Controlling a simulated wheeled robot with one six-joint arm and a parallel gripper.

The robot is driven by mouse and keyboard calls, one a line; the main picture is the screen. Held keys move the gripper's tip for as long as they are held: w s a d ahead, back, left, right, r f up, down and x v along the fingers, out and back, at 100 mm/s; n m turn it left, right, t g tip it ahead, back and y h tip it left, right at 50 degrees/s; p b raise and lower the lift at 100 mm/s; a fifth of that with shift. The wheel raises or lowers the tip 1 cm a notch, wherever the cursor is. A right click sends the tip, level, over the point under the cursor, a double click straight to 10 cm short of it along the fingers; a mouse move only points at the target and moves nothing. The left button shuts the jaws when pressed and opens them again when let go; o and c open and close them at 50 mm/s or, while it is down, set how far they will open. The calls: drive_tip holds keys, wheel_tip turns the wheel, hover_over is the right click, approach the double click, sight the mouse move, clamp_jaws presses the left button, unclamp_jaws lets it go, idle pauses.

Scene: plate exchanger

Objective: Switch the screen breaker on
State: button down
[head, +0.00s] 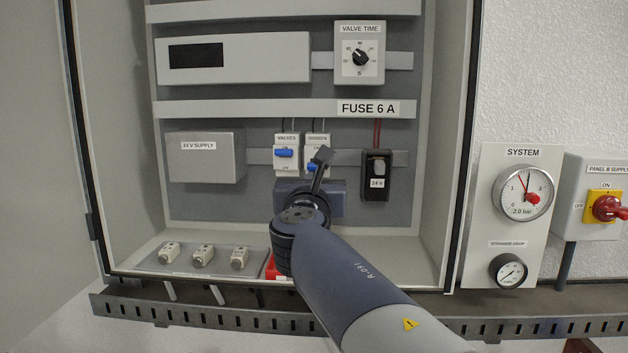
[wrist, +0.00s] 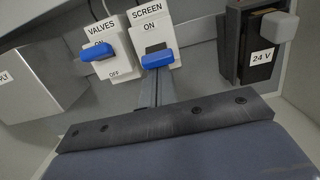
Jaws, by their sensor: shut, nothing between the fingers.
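The screen breaker (wrist: 154,38) is a white block labelled SCREEN with ON at its top. Its blue lever (wrist: 158,60) sits low, with a dark slot open above it. In the head view the breaker (head: 317,140) is partly covered by my gripper (head: 322,156), and the lever (head: 312,167) peeks out beside the fingers. In the wrist view my gripper (wrist: 155,85) is shut and empty, its fingers rising to just below the lever. Whether they touch it I cannot tell. Any OFF mark is hidden.
The valves breaker (wrist: 110,50) stands close on the left, its blue lever up. A black 24 V block (head: 377,172) stands to the right. The 24 V supply box (head: 206,158) is at the left. Several small connectors (head: 203,255) stand on the cabinet floor.

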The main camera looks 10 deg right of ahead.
drive_tip(key=shift+s+r, duration=0.15)
drive_tip(key=shift+r, duration=0.2)
drive_tip(key=shift+s+a+r+p, duration=0.15)
drive_tip(key=shift+s+r+p, duration=0.1)
drive_tip(key=shift+r+p, duration=0.4)
drive_tip(key=shift+f, duration=0.25)
